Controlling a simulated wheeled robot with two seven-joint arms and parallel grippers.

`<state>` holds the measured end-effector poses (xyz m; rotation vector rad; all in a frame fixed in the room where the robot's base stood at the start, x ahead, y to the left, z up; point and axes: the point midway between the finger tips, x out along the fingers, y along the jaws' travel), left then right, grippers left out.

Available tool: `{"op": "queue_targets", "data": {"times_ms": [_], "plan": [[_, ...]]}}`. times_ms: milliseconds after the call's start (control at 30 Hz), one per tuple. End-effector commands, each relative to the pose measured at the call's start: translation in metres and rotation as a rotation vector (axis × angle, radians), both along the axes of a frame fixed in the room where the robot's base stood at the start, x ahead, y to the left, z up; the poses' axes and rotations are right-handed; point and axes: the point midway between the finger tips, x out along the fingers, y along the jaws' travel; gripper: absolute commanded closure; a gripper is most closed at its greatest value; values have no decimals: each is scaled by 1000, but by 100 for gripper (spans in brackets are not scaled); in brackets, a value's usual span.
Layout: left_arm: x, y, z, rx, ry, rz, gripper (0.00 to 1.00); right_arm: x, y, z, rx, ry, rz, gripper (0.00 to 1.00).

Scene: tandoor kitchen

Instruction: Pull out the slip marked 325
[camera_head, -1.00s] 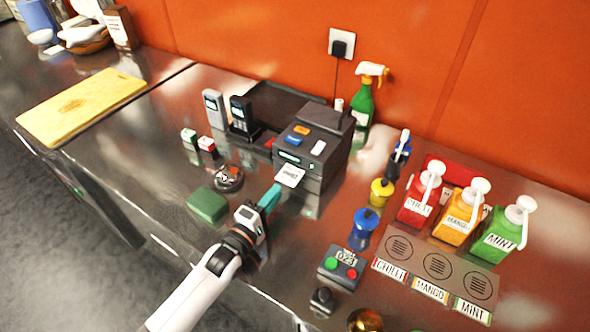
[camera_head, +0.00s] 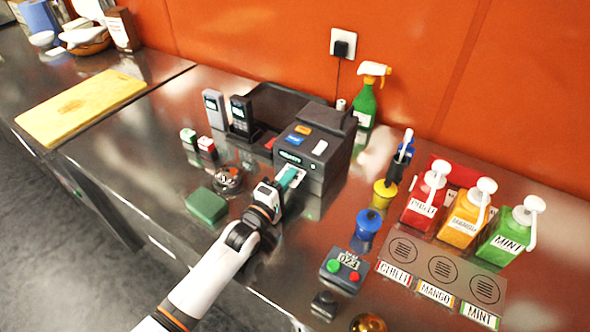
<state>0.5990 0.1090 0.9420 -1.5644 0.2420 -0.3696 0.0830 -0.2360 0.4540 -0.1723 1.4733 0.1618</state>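A black slip printer (camera_head: 325,160) stands near the back wall, with orange, blue and white buttons on top and a small lit display on its front. A white paper slip (camera_head: 296,171) sticks out of its front. My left gripper (camera_head: 289,178) has its teal fingertips at the slip and covers much of it, so I cannot read a number on it. I cannot tell whether the fingers are apart or closed on the paper. My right gripper is not in view.
A green block (camera_head: 207,205) and a round dark metal object (camera_head: 228,179) lie left of my gripper. A blue-topped container (camera_head: 367,224) and a button box (camera_head: 344,270) stand to the right. Sauce bottles (camera_head: 465,213) stand farther right.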

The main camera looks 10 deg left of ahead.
Motion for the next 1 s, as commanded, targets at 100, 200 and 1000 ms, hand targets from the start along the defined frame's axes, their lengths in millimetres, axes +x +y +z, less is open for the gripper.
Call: {"op": "queue_targets", "data": {"times_ms": [100, 200, 1000], "plan": [[0, 0, 0, 0, 0, 0, 100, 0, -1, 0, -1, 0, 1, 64], [0, 0, 0, 0, 0, 0, 100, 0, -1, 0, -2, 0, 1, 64], [-26, 11, -2, 1, 2, 1, 100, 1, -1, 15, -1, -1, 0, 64]]}}
